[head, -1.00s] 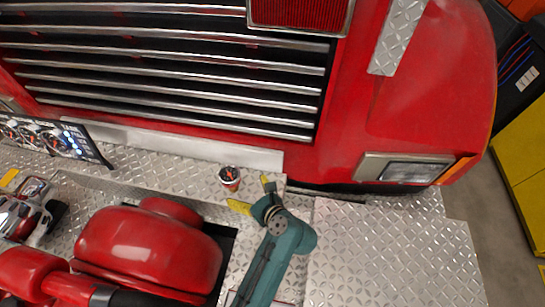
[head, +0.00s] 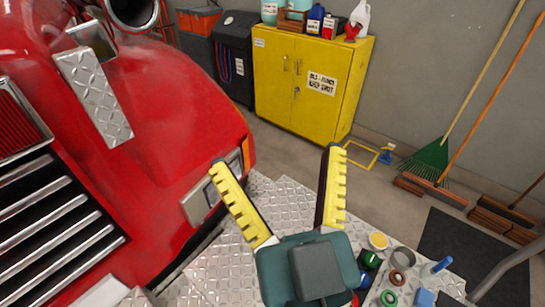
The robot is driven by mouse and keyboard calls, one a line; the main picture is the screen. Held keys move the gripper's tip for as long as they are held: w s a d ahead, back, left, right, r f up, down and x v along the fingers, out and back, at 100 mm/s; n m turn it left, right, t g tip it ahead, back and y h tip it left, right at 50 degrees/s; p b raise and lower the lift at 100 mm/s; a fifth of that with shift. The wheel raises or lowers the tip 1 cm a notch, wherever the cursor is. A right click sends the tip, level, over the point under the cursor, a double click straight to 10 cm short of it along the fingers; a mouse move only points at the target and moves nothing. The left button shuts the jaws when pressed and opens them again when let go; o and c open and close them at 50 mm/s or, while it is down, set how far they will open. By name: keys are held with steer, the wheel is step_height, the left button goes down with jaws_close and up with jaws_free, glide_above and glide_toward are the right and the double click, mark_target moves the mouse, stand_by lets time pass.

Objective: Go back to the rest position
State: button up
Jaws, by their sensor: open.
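My gripper (head: 275,168) is in the lower middle of the head view. Its two yellow-toothed fingers stand wide apart with nothing between them. It is above the diamond-plate bumper deck (head: 222,268) of the red fire truck (head: 150,150), clear of the truck's headlight (head: 205,196). The fingers point away toward the yellow cabinet. The gripper's dark teal body hides part of the deck and some of the small parts beside it.
Several small parts, including a yellow-filled cup (head: 378,241) and a green ring (head: 389,298), lie at lower right. A yellow cabinet (head: 310,85) with bottles on top stands at the back. Brooms and a rake (head: 432,150) lean on the right wall. Open floor lies between.

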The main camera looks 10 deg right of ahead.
steer(key=shift+s+d+r+h, duration=0.25)
steer(key=shift+s+h, duration=0.1)
steer(key=shift+h, duration=0.05)
step_height(320, 180, up, 15)
steer(key=p, duration=1.4)
steer(key=shift+f+p, duration=0.15)
steer(key=shift+p, duration=0.2)
